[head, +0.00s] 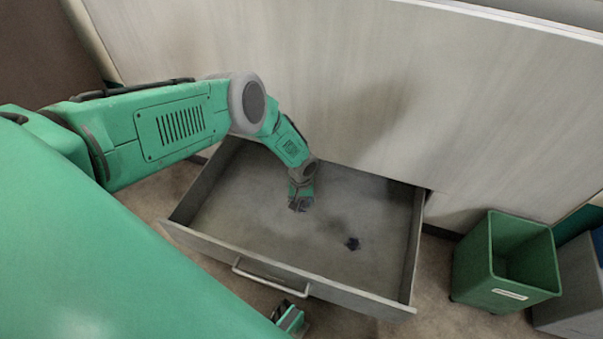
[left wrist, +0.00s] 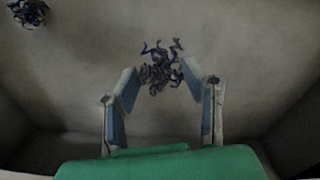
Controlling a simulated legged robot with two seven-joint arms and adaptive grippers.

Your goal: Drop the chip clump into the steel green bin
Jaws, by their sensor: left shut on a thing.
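My left gripper (head: 300,207) is down inside the open drawer, near its back. In the left wrist view its fingers (left wrist: 160,88) are shut on a dark blue-black chip clump (left wrist: 160,66), a tangle of curly strands between the fingertips. In the head view this held clump is too small to make out. A second dark clump (head: 352,243) lies on the drawer floor, to the right of the gripper; a similar clump (left wrist: 28,12) shows at the top left of the wrist view. The steel green bin (head: 478,266) stands upright to the right of the drawer.
The grey drawer (head: 205,243) is pulled out, with raised walls and a front handle (head: 270,281). A pale cabinet face (head: 400,100) rises behind it. A grey bin (head: 570,298) stands right of the green one. A narrow floor gap separates drawer and green bin.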

